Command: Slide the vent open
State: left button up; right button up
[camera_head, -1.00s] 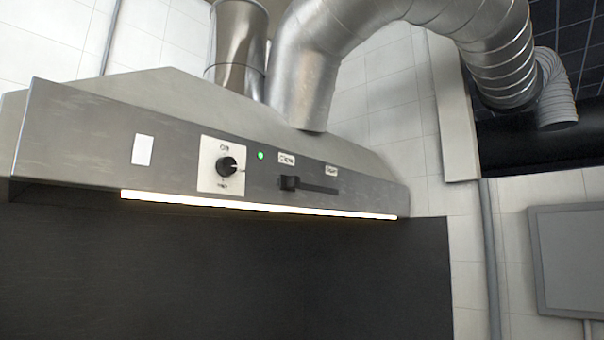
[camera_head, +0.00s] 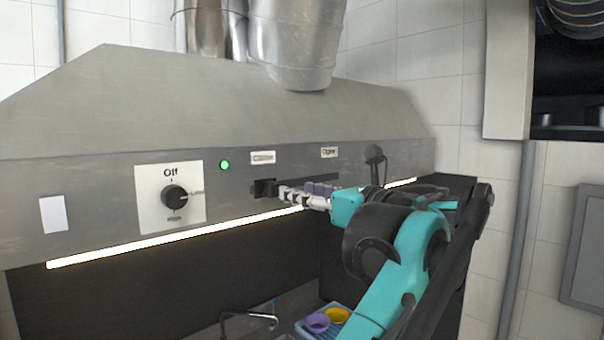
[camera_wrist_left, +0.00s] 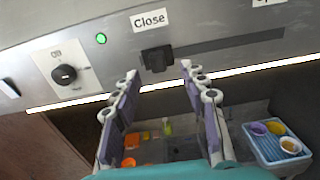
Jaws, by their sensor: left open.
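The vent's slider is a black block (camera_head: 265,188) at the left end of a dark horizontal slot (camera_head: 312,181) on the metal hood's front. In the left wrist view the slider (camera_wrist_left: 157,60) sits under the "Close" label (camera_wrist_left: 151,19), with the slot running right. My left gripper (camera_head: 287,194) is open, its fingertips close to the slider in the head view. In the left wrist view the open fingers (camera_wrist_left: 159,76) stand on either side of and just below the slider; I cannot tell whether they touch it. My right gripper is not in view.
Left of the slot are a green light (camera_head: 225,165) and a black knob marked "Off" (camera_head: 174,197). A bright light strip (camera_head: 150,246) runs along the hood's lower edge. Below are a tap (camera_head: 250,317) and a blue tray (camera_wrist_left: 262,154) with several coloured bowls.

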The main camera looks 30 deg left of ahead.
aim_at(275, 187)
pick_arm(q)
jog(key=p+x, duration=0.1)
jog(key=x, duration=0.6)
jog(key=shift+s+a, duration=0.1)
jog(key=shift+a, duration=0.2)
jog(key=shift+s+a, duration=0.1)
jog(key=shift+a, duration=0.15)
jog(key=shift+f, duration=0.1)
grip_shut()
